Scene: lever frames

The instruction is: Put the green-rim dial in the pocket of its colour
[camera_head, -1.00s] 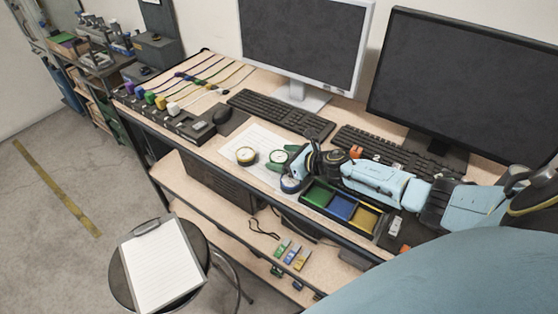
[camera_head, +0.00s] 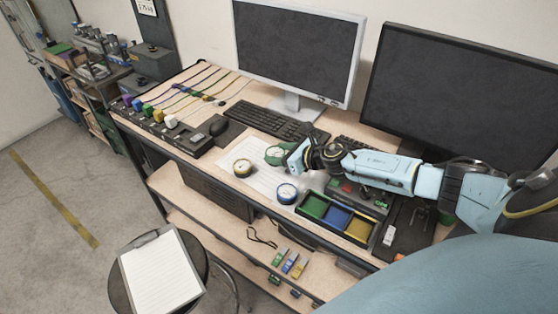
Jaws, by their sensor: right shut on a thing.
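The green-rim dial (camera_head: 274,155) is at the back of the white paper sheet on the desk, with a pale face. My right gripper (camera_head: 287,156) reaches it from the right and is shut on it; the fingertips are partly hidden by the wrist. The black tray (camera_head: 325,226) is nearer and to the right, with a green pocket (camera_head: 314,207), a blue pocket (camera_head: 336,218) and a yellow pocket (camera_head: 358,231), all looking empty. My left gripper is out of view.
A yellow-rim dial (camera_head: 242,167) and a blue-rim dial (camera_head: 287,193) lie on the paper (camera_head: 262,180), the blue one close to the tray's left end. Keyboards (camera_head: 268,121) and two monitors stand behind. A dark panel with coloured parts lies behind the tray.

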